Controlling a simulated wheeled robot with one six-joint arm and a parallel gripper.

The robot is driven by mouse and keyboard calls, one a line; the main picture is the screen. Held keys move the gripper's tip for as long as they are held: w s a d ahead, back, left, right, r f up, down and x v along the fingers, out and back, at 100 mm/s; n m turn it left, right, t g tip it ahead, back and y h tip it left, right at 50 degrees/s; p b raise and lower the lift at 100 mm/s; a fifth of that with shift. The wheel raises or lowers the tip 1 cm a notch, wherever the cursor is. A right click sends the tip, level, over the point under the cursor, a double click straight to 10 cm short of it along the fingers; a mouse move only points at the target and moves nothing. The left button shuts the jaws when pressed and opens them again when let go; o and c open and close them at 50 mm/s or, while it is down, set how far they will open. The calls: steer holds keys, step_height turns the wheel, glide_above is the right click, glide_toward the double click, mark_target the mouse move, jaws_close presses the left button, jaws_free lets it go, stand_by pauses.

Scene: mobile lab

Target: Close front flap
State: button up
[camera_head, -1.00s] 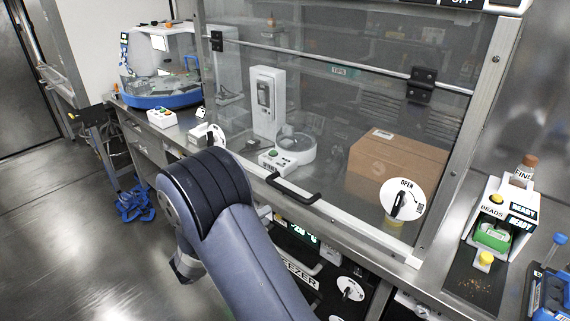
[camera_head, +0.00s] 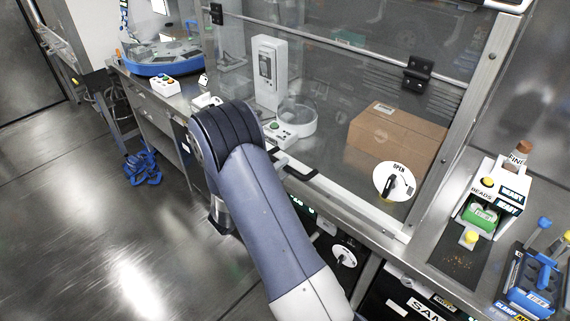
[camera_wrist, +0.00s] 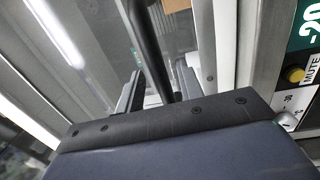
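The front flap (camera_head: 340,120) is a clear panel hung from black hinges on a rail, with a pale lower frame and a black bar handle (camera_head: 297,168). Its lower edge lies near the counter's front edge; I cannot tell whether it is fully down. In the head view my arm hides my gripper. In the wrist view my gripper (camera_wrist: 158,88) has its two fingers apart. A dark bar (camera_wrist: 147,45), which looks like the flap's handle, runs between them. I cannot tell whether the fingers touch it.
Behind the flap are a white device (camera_head: 268,72) and a cardboard box (camera_head: 398,137). An OPEN dial (camera_head: 392,182) is at the flap's lower right. A bead dispenser (camera_head: 490,200) stands on the right. Below the counter, a freezer panel (camera_wrist: 297,60) is close by.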

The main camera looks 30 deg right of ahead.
steer(key=shift+x, duration=0.85)
steer(key=shift+c, duration=0.3)
jaws_close()
